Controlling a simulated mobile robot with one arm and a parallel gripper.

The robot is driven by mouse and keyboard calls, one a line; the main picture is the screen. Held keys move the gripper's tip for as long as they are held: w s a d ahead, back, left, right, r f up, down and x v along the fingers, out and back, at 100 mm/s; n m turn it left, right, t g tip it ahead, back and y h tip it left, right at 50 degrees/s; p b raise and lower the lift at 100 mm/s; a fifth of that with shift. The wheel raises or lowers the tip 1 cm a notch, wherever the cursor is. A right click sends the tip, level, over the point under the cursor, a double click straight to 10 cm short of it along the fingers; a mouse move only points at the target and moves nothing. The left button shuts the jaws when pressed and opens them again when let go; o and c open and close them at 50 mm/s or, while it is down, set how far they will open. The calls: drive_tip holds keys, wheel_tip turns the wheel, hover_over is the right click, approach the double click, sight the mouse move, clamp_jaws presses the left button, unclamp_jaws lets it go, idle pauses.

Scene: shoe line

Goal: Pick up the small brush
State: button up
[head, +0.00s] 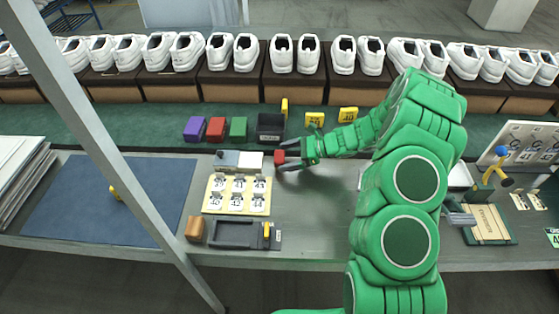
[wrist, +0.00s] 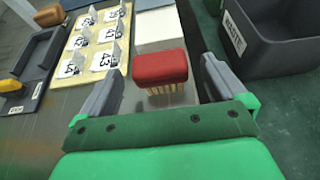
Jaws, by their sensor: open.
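The small brush has a red block top with pale bristles under it. It stands on the grey bench in the head view (head: 280,157) and shows in the middle of the wrist view (wrist: 160,68). My gripper (head: 290,153) is open, its grey fingers to either side of the brush in the wrist view (wrist: 161,82). A gap shows between the brush and each finger. In the head view my gripper partly covers the brush.
A dark waste bin (wrist: 270,48) stands close to the right finger. A white block (head: 250,161) and a board of numbered tags (head: 237,207) lie left of the brush. Purple, red and green blocks (head: 238,128) stand behind. A dark tray (head: 236,234) sits in front.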

sight(279, 159)
drive_tip(key=shift+x, duration=1.55)
drive_tip(key=shift+c, duration=0.5)
drive_tip(key=c, duration=1)
drive_tip(key=shift+o, duration=0.2)
drive_tip(key=shift+r, duration=0.1)
